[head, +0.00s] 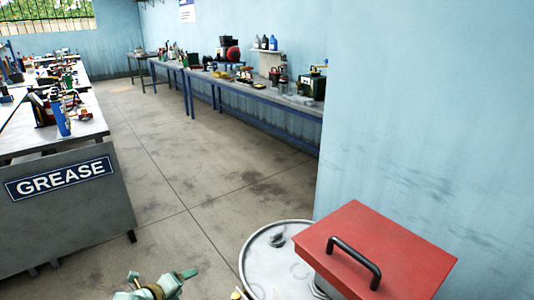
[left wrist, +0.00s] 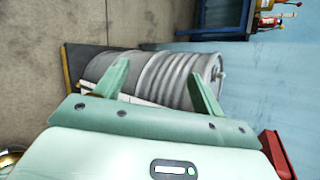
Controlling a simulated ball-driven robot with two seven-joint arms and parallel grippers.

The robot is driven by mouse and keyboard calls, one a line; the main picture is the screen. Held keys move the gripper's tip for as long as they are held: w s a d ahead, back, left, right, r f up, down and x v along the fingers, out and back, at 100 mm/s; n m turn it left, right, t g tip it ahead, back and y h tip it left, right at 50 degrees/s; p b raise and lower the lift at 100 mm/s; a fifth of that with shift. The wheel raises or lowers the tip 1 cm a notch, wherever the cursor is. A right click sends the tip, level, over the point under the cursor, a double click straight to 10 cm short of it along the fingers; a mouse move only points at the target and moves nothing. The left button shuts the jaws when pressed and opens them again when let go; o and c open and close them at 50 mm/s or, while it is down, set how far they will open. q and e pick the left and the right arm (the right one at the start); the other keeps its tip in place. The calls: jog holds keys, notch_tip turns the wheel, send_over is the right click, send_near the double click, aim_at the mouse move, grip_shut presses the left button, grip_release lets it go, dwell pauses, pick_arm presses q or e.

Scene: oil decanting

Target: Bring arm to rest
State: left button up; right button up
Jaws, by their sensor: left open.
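My left gripper (head: 160,287), pale green, shows at the bottom edge of the head view, left of a light grey drum (head: 262,262). In the left wrist view, the two fingers of the left gripper (left wrist: 162,88) stand wide apart with nothing held between them. A ribbed grey drum (left wrist: 165,75) lies beyond the fingers in that view, apart from them as far as I can tell. My right gripper is not in view.
A red box with a black handle (head: 385,248) stands close at the lower right, hiding part of the drum. A grey bench with a GREASE sign (head: 62,180) is at left. A long workbench (head: 255,92) with bottles lines the blue wall. The concrete floor (head: 170,160) between is clear.

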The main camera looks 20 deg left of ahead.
pick_arm(q)
jog(key=s+a+f+n+g+y, duration=0.25)
jog(key=s+a+f+n, duration=0.25)
jog(key=s+f+n, duration=0.5)
jog(key=s+d+f+n+g, duration=0.3)
jog(key=s+d+f+n, duration=0.15)
jog(key=s+f, duration=0.55)
jog(key=s+d+f+n+g+h, duration=0.1)
jog(key=s+d+f+n+g, duration=0.1)
jog(key=s+d, duration=0.8)
jog(key=s+d+f+n+g+h+p, duration=0.1)
jog(key=s+d+f+n+g, duration=0.2)
jog(key=s, duration=1.5)
jog(key=d+f+g, duration=0.1)
jog(key=d+f, duration=0.2)
jog(key=d, duration=0.4)
jog(key=shift+s+d+f, duration=0.2)
jog(key=shift+d+f, duration=0.15)
jog(key=shift+f, duration=0.05)
